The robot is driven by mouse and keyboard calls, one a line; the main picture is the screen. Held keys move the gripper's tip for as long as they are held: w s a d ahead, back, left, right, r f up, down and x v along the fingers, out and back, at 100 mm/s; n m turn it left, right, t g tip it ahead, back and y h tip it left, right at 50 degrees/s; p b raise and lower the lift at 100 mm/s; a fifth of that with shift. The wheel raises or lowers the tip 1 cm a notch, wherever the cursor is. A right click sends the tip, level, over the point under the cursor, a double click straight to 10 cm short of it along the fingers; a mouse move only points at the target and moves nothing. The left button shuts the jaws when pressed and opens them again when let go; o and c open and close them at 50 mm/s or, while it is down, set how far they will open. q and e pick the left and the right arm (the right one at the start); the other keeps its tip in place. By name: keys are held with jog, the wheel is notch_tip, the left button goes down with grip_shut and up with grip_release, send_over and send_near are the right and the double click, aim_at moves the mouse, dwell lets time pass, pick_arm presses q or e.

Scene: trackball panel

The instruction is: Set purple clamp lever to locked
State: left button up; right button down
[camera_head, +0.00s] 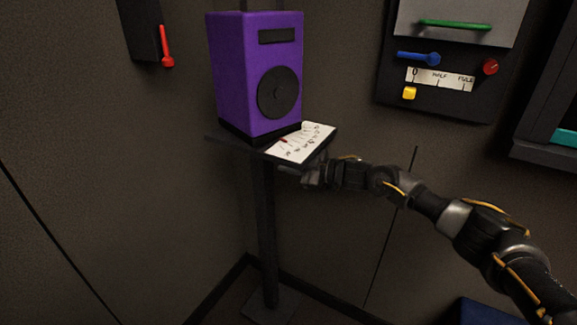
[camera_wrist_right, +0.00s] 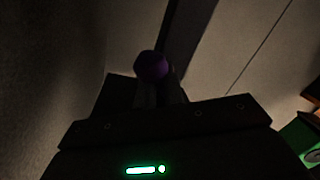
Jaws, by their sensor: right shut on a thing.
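A purple knob, the end of the purple clamp lever (camera_wrist_right: 152,66), shows in the right wrist view between the tips of my right gripper (camera_wrist_right: 158,88). The gripper is shut on it. In the head view my right gripper (camera_head: 291,171) is just under the front edge of a small stand's top. The rest of the lever is hidden there, so I cannot tell its angle. My left gripper is in neither view.
A purple box (camera_head: 228,85) with a dark disc stands on the stand beside a white marked plate (camera_head: 301,143). The stand's dark post (camera_head: 266,235) runs down to the floor. A wall panel (camera_head: 438,100) with blue, red and yellow controls hangs at upper right; a red lever (camera_head: 166,47) is at upper left.

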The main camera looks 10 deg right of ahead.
jog(key=c, duration=1.5)
grip_release()
jog(key=v, duration=1.1)
jog(key=shift+a+p, duration=0.1)
jog(key=shift+p, duration=0.25)
